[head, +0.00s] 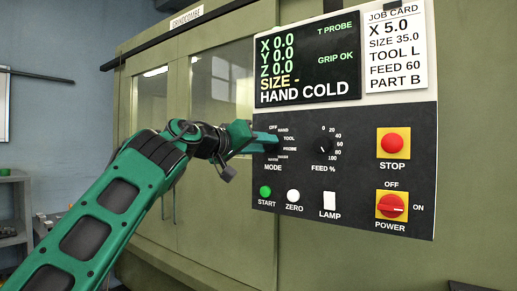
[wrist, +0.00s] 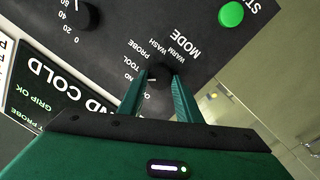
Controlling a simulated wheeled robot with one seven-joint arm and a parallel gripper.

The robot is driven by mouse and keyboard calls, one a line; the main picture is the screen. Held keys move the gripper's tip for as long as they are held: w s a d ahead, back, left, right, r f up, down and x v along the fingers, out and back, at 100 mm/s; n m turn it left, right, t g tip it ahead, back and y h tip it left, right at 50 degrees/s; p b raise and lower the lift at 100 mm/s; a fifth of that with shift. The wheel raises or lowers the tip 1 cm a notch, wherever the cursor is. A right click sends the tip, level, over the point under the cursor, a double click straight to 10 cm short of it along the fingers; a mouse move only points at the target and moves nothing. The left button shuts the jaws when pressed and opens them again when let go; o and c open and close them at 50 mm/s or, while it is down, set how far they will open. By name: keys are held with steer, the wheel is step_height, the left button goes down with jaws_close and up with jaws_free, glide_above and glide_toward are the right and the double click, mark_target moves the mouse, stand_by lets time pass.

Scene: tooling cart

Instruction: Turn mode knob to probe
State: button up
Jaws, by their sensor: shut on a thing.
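The black mode knob (wrist: 160,74) sits on the dark control panel (head: 310,177) of the machine. My gripper (wrist: 160,80) is shut on it, one finger on each side. A small white mark on the knob faces left in the wrist view, toward the HAND label; the exact setting is hard to tell. The labels OFF, HAND, TOOL, PROBE, WARM and WASH curve around the knob. In the head view my gripper (head: 265,143) reaches the panel from the left and hides most of the knob. The screen (head: 308,60) reads HAND COLD and T PROBE.
The feed knob (head: 324,145) is right of the mode knob. Below are the green start button (head: 265,191), white zero button (head: 293,195) and lamp switch (head: 329,203). The red stop button (head: 392,142) and power switch (head: 391,206) are at the right.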

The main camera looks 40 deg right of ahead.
steer(key=m, duration=0.5)
steer(key=shift+w+a+f+y, duration=0.1)
steer(key=shift+w+y, duration=0.05)
steer(key=shift+y, duration=0.25)
steer(key=m+t, duration=0.1)
steer(key=m, duration=0.4)
steer(key=shift+m, duration=0.3)
steer(key=o, duration=1)
steer(key=shift+o, duration=0.2)
steer(key=shift+m, duration=0.3)
steer(key=v, duration=1)
steer(key=shift+a+r, duration=0.2)
steer(key=shift+a, duration=0.15)
